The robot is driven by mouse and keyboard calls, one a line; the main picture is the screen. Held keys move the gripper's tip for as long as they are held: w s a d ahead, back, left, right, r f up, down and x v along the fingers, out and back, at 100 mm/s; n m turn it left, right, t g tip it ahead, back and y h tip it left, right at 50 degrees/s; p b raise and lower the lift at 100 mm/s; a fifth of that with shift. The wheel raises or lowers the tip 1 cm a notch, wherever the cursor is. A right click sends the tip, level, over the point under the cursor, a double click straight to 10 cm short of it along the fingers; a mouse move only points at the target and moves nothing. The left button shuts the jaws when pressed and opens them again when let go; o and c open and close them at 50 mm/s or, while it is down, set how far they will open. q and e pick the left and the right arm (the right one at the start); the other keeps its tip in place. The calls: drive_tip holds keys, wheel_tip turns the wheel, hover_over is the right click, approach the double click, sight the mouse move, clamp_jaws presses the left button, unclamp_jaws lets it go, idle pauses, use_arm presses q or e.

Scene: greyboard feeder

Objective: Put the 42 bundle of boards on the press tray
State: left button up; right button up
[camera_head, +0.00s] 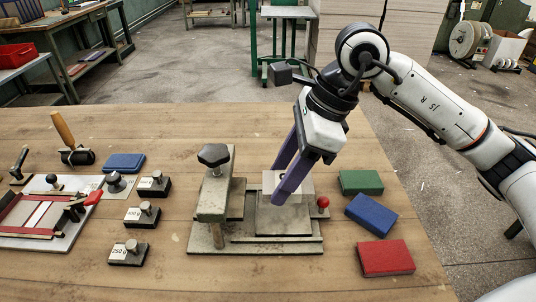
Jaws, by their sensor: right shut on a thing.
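My right gripper (287,188) comes in from the upper right with its purple fingers pointing down, shut on a pale grey bundle of boards (269,183). The fingers hide part of the bundle, and no number on it can be read. The bundle is over the press tray (285,222), a grey block on the press base. I cannot tell whether it touches the tray. The press (212,203) has a black knob on top at its left and a red ball knob (323,202) at its right. My left gripper is not in view.
Green (361,182), blue (371,214) and red (386,258) blocks lie right of the press. Left of it are several weights (128,252), a blue block (124,163), a roller (75,153) and a red frame jig (38,217). The table's front middle is clear.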

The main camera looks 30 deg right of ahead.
sight(279, 210)
drive_tip(key=shift+s+f, duration=0.2)
drive_tip(key=shift+f, duration=0.1)
drive_tip(key=shift+s+f+b, duration=0.1)
drive_tip(key=shift+f+b, duration=0.5)
drive_tip(key=shift+b, duration=0.05)
drive_tip(key=shift+f+b, duration=0.7)
drive_tip(key=shift+f, duration=0.55)
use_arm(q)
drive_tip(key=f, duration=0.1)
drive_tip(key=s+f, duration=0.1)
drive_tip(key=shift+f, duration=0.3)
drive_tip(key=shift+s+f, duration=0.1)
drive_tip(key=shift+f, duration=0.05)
use_arm(e)
drive_tip(key=shift+w+a, duration=0.25)
drive_tip(key=shift+a, duration=0.05)
use_arm(q)
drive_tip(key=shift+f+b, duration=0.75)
drive_tip(key=shift+b, duration=0.15)
use_arm(e)
drive_tip(key=shift+f, duration=0.5)
